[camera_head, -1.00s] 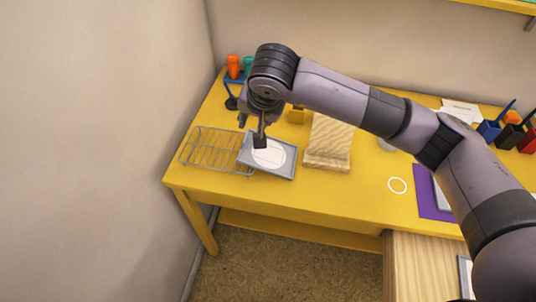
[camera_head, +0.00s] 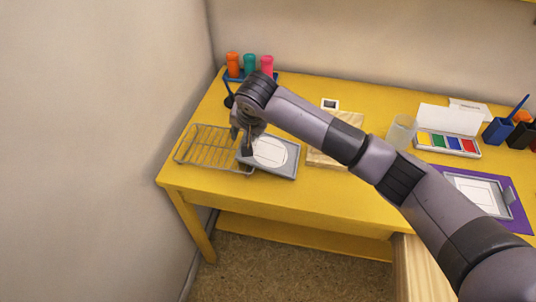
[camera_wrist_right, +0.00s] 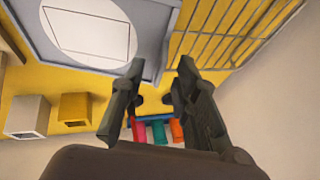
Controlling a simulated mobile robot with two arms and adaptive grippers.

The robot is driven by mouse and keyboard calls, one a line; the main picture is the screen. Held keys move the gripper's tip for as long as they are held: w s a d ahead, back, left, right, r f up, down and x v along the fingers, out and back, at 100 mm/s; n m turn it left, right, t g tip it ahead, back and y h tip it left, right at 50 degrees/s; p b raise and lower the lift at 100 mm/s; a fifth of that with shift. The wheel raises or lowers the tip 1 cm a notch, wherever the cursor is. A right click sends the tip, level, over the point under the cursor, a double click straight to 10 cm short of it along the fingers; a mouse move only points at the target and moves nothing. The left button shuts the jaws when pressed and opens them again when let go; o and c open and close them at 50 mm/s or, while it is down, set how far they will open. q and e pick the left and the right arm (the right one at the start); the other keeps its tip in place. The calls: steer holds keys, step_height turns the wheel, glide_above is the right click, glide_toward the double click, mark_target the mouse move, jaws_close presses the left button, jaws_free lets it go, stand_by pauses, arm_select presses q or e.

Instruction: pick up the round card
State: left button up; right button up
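The round card (camera_head: 273,150) is white with a rectangle outlined on it. It lies flat in a grey tray (camera_head: 285,174) on the left of the yellow table. It also shows in the right wrist view (camera_wrist_right: 90,32), cut off at the top. My right gripper (camera_head: 243,155) is at the tray's left edge, beside the card. In the wrist view my right gripper (camera_wrist_right: 160,66) is open, with nothing between its fingers, one finger over the tray's border near the card. I cannot tell whether it touches the tray. My left gripper is not in view.
A wire rack (camera_head: 205,150) adjoins the tray on the left. A wooden stand (camera_head: 325,160) is close on the right. Coloured stamps (camera_head: 250,65) stand in a holder behind. A glass (camera_head: 401,130), paint box (camera_head: 447,143) and purple mat (camera_head: 515,222) lie further right.

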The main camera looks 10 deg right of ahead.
jaws_close()
stand_by(0.4)
